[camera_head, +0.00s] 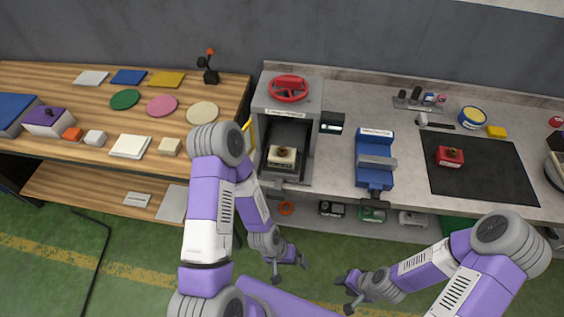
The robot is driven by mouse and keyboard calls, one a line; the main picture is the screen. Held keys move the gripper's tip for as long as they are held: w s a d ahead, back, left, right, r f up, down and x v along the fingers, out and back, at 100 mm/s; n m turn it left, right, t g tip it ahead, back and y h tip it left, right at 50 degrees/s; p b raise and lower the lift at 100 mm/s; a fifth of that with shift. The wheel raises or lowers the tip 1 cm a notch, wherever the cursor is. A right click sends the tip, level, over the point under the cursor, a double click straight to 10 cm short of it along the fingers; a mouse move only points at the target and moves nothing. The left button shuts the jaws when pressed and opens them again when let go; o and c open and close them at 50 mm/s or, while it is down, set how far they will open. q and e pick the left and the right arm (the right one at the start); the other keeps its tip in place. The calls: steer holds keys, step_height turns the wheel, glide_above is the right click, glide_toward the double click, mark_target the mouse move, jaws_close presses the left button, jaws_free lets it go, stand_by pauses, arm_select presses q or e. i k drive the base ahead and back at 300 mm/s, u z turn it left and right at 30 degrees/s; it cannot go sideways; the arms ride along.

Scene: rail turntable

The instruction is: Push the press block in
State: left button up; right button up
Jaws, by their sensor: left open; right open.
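A grey press-like housing (259,103) with a red handwheel (289,88) on top stands on the grey counter, its front open. A cream block (282,157) with a dark knob sits in the opening, near its front edge. I cannot tell for certain that this is the press block. A red block (449,157) with a knob lies on a black mat to the right. My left gripper (289,267) is open and empty, low in front of the counter below the housing. My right gripper (346,291) is open and empty, further right and nearer me.
A blue vise-like device (375,160) and a small dark box with a screen (331,123) stand right of the housing. A wooden table (60,80) with plates and blocks is at the left. My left arm crosses in front of the table's right end. Green floor lies below.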

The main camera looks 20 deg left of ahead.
mark_target(277, 195)
steer(key=u, duration=0.95)
